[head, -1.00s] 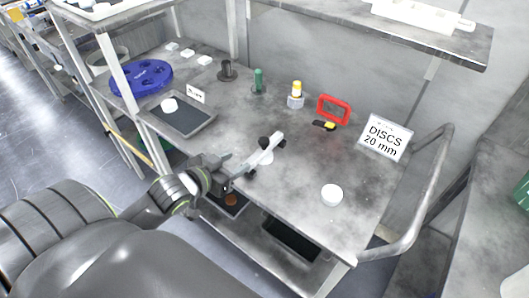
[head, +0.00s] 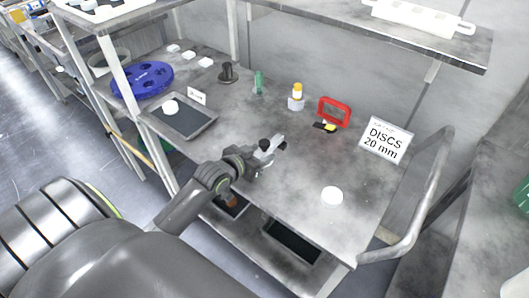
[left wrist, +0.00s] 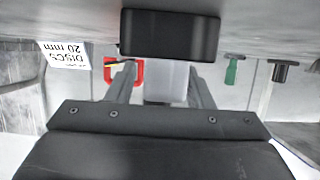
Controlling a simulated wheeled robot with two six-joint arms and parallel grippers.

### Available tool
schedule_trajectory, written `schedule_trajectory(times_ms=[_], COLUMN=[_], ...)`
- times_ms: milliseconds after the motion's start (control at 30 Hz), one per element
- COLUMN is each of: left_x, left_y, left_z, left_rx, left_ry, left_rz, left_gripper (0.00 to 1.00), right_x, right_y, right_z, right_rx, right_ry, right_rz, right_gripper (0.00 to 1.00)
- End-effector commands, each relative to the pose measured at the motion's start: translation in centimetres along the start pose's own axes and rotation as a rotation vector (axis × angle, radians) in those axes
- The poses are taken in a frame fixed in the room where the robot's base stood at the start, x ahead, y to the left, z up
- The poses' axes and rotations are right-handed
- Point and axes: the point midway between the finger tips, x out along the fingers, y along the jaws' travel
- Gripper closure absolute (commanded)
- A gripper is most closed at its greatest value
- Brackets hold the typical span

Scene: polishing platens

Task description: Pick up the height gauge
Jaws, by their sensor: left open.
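My left gripper (head: 268,150) is low over the middle of the bench near its front edge, open. A dark object (head: 281,146), which I take for the height gauge, is at its fingertips, mostly hidden by the gripper in the head view. In the left wrist view, which is upside down, a black block (left wrist: 170,35) stands at the bench top just beyond the gap between the two fingers (left wrist: 160,80). I cannot tell whether the fingers touch it. My right gripper is out of view.
Behind stand a red frame (head: 334,112), a yellow-topped piece (head: 297,97), a green piece (head: 259,82) and a dark post (head: 226,72). A DISCS sign (head: 386,140) and a white disc (head: 332,196) are right. A tray (head: 181,126) and blue platen (head: 142,80) are left.

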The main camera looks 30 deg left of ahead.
Motion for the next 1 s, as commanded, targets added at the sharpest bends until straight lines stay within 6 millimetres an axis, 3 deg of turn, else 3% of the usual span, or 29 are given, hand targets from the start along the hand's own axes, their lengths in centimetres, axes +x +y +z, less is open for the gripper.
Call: schedule_trajectory(times_ms=[200, 567, 867, 1000], left_x=[0.1, 0.0, 0.0, -0.5], left_y=[0.0, 0.0, 0.0, 0.0], left_z=[0.0, 0.0, -0.2, -1.5], left_rx=[0.0, 0.0, 0.001, 0.003], left_ry=[0.0, 0.0, 0.003, 0.006], left_rz=[0.0, 0.0, 0.001, 0.002], left_gripper=[0.53, 1.0, 1.0, 1.0], right_x=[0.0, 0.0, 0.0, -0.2], right_y=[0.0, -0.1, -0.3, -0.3], right_z=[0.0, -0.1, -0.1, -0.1], right_rx=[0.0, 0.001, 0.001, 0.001], right_ry=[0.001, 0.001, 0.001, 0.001], right_rz=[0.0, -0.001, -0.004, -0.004], right_gripper=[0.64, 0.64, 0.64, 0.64])
